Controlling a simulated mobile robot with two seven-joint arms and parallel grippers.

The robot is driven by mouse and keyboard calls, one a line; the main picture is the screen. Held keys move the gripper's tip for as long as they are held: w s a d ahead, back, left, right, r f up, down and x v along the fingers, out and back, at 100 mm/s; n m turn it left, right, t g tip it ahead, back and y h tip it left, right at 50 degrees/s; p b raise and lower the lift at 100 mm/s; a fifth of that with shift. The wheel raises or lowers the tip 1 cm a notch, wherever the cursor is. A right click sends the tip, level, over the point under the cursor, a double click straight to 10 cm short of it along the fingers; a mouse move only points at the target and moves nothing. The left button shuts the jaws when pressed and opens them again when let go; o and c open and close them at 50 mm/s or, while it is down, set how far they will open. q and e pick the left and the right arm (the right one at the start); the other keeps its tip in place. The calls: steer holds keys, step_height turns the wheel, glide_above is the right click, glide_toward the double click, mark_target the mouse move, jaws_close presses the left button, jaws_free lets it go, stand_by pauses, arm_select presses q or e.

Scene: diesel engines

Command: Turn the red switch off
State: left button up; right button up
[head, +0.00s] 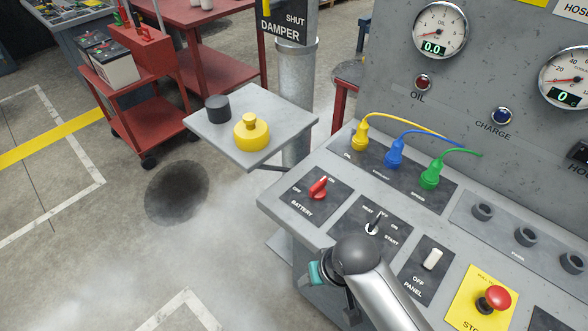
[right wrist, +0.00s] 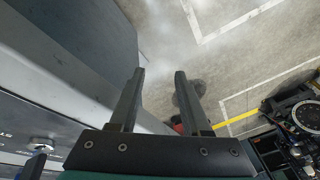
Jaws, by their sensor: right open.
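The red switch (head: 318,188) sits on the dark BATTERY plate of the sloping grey console. OFF is printed at its left and ON at its upper right. Its handle leans up and right, towards ON. My right arm comes in from the bottom of the head view, and the teal part of my right gripper (head: 316,273) shows below the switch, by the console's front edge. The fingers are hidden there. In the right wrist view the right gripper (right wrist: 158,76) is open and empty, its fingers apart over the floor beside the console's side. My left gripper is not in view.
A black START knob (head: 373,227), a white PANEL switch (head: 432,260) and a red stop button (head: 494,299) lie right of the switch. Coloured plugs (head: 395,154) stand behind. A grey shelf (head: 215,137) holds a yellow weight (head: 251,136). Floor left of the console is open.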

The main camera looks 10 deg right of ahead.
steer(key=w+a+r+m, duration=0.1)
steer(key=w+a+r, duration=0.2)
steer(key=w+r, duration=0.25)
steer(key=m+g+h+p, duration=0.1)
steer(key=m+g+h, duration=0.15)
steer(key=m, duration=0.75)
glide_toward(318, 183)
arm_select(q)
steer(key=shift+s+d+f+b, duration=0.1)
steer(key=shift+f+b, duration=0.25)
steer(key=shift+b, duration=0.65)
arm_select(e)
step_height(318, 183, down, 10)
steer(key=shift+w+d+r, duration=0.1)
steer(key=shift+d+r, duration=0.05)
steer(key=shift+d, duration=0.05)
steer(key=shift+c, duration=0.4)
jaws_close()
